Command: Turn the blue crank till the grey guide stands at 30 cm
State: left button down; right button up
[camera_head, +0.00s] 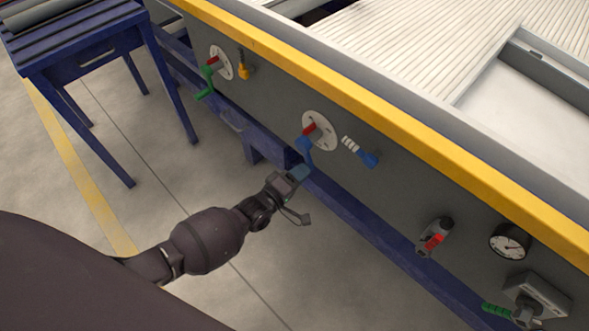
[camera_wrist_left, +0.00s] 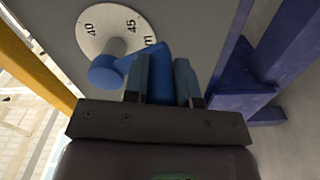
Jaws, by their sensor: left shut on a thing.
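The blue crank (camera_head: 304,147) sits on the grey side panel of the machine, in front of a round white dial (camera_head: 320,131) with a red pointer (camera_head: 309,129). My left gripper (camera_head: 299,173) is at the crank's lower end, shut on it. In the left wrist view the crank (camera_wrist_left: 150,62) runs between the two fingers of my left gripper (camera_wrist_left: 162,82). The dial (camera_wrist_left: 92,25) there shows 40 and 45; the gripper and crank hide its lower part. I cannot tell the guide's reading. My right gripper is not in view.
A green crank (camera_head: 205,92) with its own dial is up left. A red switch (camera_head: 434,241) and a gauge (camera_head: 510,242) are lower right. A blue table (camera_head: 90,55) stands left.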

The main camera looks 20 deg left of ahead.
pick_arm(q)
notch_tip(320, 180, up, 12)
jog(key=d+n, duration=0.2)
jog(key=n, duration=2)
jog(key=shift+s+d+n+b, duration=0.15)
jog(key=shift+s+n+b, duration=0.15)
jog(key=shift+s+b, duration=0.1)
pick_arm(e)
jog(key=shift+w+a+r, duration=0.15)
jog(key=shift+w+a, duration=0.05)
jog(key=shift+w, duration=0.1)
pick_arm(q)
jog(key=shift+r, duration=0.1)
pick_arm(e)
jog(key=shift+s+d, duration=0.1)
pick_arm(q)
jog(key=c, duration=1)
grip_release()
jog(key=shift+o, duration=0.4)
